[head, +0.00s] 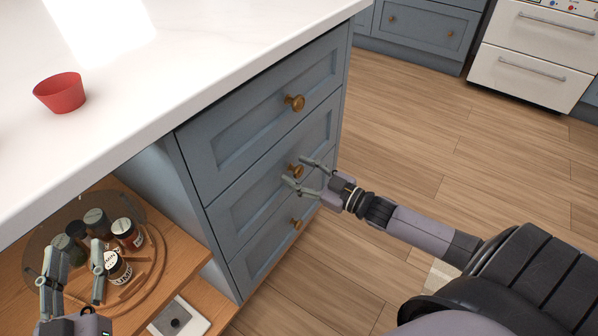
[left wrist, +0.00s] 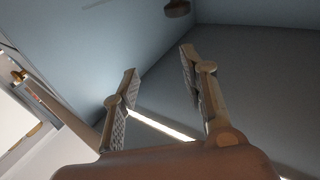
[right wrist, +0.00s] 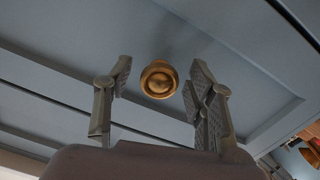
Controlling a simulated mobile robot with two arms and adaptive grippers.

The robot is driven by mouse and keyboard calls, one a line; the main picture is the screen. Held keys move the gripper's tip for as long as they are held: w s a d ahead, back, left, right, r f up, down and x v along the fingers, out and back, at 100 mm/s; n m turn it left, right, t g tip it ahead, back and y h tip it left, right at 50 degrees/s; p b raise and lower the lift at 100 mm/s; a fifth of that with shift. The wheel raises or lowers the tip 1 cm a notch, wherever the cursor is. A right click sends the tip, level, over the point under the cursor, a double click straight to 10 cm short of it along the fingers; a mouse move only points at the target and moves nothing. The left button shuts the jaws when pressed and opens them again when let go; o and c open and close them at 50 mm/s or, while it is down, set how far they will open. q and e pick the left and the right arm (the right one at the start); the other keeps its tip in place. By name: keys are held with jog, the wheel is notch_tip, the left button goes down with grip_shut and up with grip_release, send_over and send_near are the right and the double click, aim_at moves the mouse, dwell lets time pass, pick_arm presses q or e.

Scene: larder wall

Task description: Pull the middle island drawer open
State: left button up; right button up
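The middle island drawer (head: 258,187) is blue-grey and sits flush between the upper and lower drawers. Its round brass knob (head: 295,170) also shows in the right wrist view (right wrist: 160,80). My right gripper (head: 294,169) is open at this knob, with one finger on each side. In the right wrist view, gaps show between the knob and both fingers. My left gripper (head: 73,248) is open and empty at the lower left, in front of the jars on the open shelf. The left wrist view shows its spread fingers (left wrist: 158,62) with nothing between them.
The upper drawer (head: 265,125) and lower drawer (head: 275,243) have brass knobs and look shut. A red bowl (head: 61,93) stands on the white countertop (head: 190,65). Several jars (head: 128,232) stand on a round tray on the wooden shelf. The wooden floor (head: 430,150) at the right is clear.

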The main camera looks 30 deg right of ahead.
grip_shut()
dwell(0.4)
